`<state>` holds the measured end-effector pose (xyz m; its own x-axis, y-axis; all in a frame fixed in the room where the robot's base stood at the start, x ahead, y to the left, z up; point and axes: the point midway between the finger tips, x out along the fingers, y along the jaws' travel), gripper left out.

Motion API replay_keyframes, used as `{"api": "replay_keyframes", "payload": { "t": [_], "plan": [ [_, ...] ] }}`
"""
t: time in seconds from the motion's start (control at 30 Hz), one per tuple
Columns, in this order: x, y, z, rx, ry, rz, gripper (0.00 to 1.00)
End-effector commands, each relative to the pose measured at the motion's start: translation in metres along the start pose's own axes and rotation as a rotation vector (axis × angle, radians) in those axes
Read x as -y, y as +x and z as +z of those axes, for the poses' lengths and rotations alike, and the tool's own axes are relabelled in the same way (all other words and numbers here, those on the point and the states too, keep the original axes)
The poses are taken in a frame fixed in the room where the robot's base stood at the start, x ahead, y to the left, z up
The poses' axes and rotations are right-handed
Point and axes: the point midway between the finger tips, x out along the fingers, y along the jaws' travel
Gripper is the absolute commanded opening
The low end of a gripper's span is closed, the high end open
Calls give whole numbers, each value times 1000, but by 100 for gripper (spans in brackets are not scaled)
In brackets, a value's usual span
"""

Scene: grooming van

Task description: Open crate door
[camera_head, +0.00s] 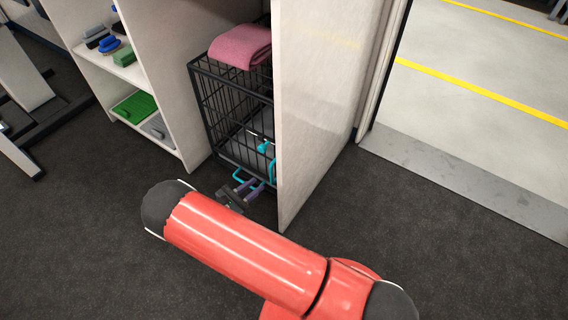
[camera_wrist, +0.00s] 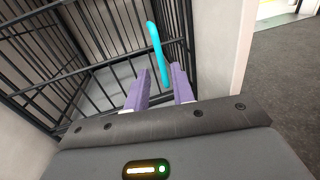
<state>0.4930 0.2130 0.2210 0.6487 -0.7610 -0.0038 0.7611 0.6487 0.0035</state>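The black wire crate (camera_head: 228,112) stands in a bay between white panels. Barred faces of the crate (camera_wrist: 100,45) fill the upper left of the wrist view. An upright teal handle (camera_wrist: 156,45) is on its front, and it also shows in the head view (camera_head: 272,172). A smaller teal piece (camera_head: 264,147) sits above it. My gripper (camera_head: 256,186), with purple fingers, is low in front of the crate. In the wrist view my gripper (camera_wrist: 161,80) has its fingers apart, with the handle's lower end between or just beyond the tips. I cannot tell whether they touch.
A pink folded towel (camera_head: 240,46) lies on the crate. A white panel (camera_head: 318,100) stands close to the right of my gripper. Left are shelves (camera_head: 128,72) with brushes and a green mat (camera_head: 136,106). The dark floor (camera_head: 90,240) in front is clear.

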Motion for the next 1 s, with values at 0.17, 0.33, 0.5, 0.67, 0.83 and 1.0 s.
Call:
{"api": "replay_keyframes", "payload": {
  "t": [0.17,0.33,0.5,0.67,0.83,1.0],
  "plan": [
    [0,11,-3,5,-6,7,24],
    [0,40,-2,5,-4,5,24],
    [0,64,-2,4,-5,5,24],
    [0,75,-2,4,-5,6,24],
    [-1,77,-2,4,-5,7,24],
    [-1,77,-2,4,-4,6,17]
  ]
}}
